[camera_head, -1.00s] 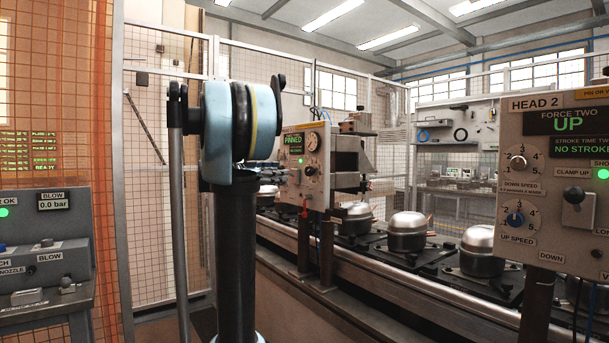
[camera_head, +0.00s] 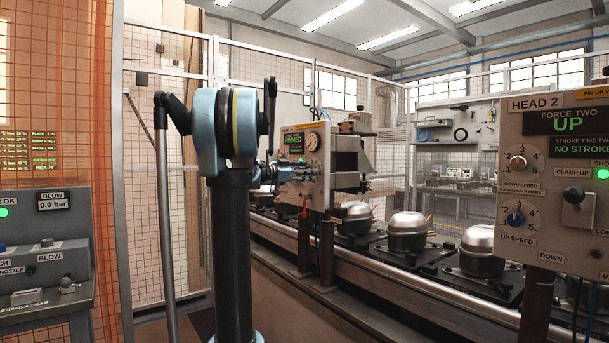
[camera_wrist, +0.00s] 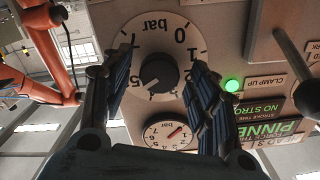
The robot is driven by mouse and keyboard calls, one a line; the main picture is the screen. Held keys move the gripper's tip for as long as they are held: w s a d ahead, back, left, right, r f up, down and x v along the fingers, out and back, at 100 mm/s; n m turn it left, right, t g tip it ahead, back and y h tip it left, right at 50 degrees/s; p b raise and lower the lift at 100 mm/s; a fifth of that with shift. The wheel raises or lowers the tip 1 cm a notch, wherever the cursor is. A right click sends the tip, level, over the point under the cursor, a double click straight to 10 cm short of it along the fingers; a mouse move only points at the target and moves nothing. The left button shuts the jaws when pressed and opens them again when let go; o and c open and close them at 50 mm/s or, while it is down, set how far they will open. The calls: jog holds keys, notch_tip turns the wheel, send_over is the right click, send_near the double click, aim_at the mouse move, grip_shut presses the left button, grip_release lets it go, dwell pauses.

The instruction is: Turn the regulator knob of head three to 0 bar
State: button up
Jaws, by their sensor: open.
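The regulator knob (camera_wrist: 159,73) is dark and round, on a pale dial marked in bar. The wrist view shows the dial upside down, with 0 at its upper right. The knob's light mark points to the lower left, away from the 0. My gripper (camera_wrist: 161,68) is open, with one finger on each side of the knob; contact cannot be told. In the head view my gripper (camera_head: 283,173) is at the head three panel (camera_head: 318,182) and hides the knob. A small pressure gauge (camera_wrist: 171,133) with a red needle is beside the dial.
A clamp lever (camera_wrist: 297,55) and a lit green lamp (camera_wrist: 232,85) lie right of the dial in the wrist view. The head 2 panel (camera_head: 555,235) stands at the right. Silver compressors (camera_head: 407,232) line the conveyor. A blow station (camera_head: 45,245) is at the left.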

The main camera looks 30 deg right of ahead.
jog(key=shift+d, duration=0.1)
jog(key=c, duration=1.1)
jog(key=shift+o, duration=0.2)
jog(key=shift+w+f+m, duration=0.1)
jog(key=shift+f+m, duration=0.1)
jog(key=shift+m, duration=7.8)
jog(key=shift+w+f+m, duration=0.1)
jog(key=shift+f+m, duration=0.05)
jog(key=shift+m, duration=7.85)
jog(key=shift+r, duration=0.1)
